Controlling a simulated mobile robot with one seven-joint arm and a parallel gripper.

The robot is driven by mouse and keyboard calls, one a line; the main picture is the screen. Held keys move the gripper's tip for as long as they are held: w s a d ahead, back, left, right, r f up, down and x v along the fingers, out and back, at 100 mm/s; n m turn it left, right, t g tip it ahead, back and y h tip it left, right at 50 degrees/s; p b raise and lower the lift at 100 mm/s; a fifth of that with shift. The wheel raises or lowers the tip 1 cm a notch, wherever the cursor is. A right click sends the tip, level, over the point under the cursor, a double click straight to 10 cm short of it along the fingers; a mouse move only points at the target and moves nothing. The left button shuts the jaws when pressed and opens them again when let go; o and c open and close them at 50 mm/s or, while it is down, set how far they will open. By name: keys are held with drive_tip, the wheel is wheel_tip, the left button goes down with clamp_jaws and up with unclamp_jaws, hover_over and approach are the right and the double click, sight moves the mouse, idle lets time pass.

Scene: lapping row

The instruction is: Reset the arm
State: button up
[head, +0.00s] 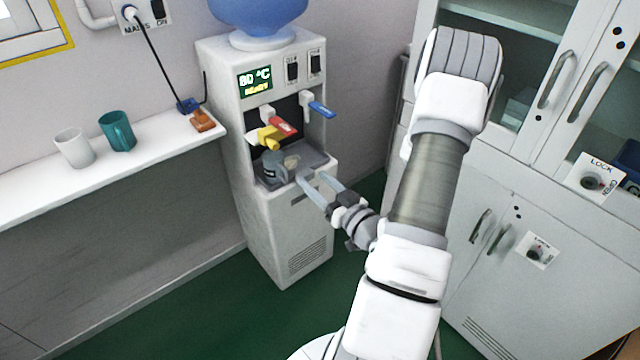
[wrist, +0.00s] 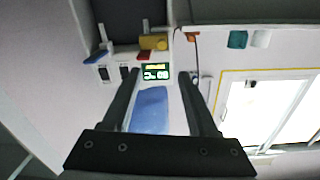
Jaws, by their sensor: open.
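My gripper (head: 311,178) is in front of the water dispenser (head: 290,215) in the head view, at about the height of its drip tray. Its two fingers are apart with nothing seen between them. In the wrist view my gripper (wrist: 159,74) is also open, and the picture is upside down. The dispenser's lit display (wrist: 156,72) and blue bottle (wrist: 151,108) show behind the gap. My arm is stretched from the lower middle, bent at the elbow. Whether the fingers touch the dispenser cannot be told.
A shelf (head: 40,190) at left holds a white cup (head: 74,148) and a teal mug (head: 117,131). Cabinets (head: 570,250) stand close at right. Green floor (head: 160,315) is clear at lower left.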

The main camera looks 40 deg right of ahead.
drive_tip(key=shift+s, duration=0.4)
drive_tip(key=w+a+r+n+g+h, duration=0.1)
drive_tip(key=w+a+r+g+h, duration=0.1)
drive_tip(key=w+r+g, duration=0.3)
drive_tip(key=w+a+r+n+g+h, duration=0.1)
drive_tip(key=a+r+g, duration=0.15)
drive_tip(key=r, duration=0.45)
drive_tip(key=s+a+r+g+y, duration=0.2)
drive_tip(key=s+a+r, duration=0.1)
drive_tip(key=s+a, duration=0.6)
drive_tip(key=s+a+r+g+y, duration=0.1)
drive_tip(key=s+a+r+g, duration=0.25)
drive_tip(key=s+a, duration=0.5)
drive_tip(key=w+r+p+v, duration=0.1)
drive_tip(key=w+p+v, duration=0.1)
drive_tip(key=p+v, duration=1.1)
drive_tip(key=shift+w+d+r+t+p, duration=0.2)
drive_tip(key=shift+d+r+t+p, duration=0.1)
drive_tip(key=shift+d+r, duration=0.2)
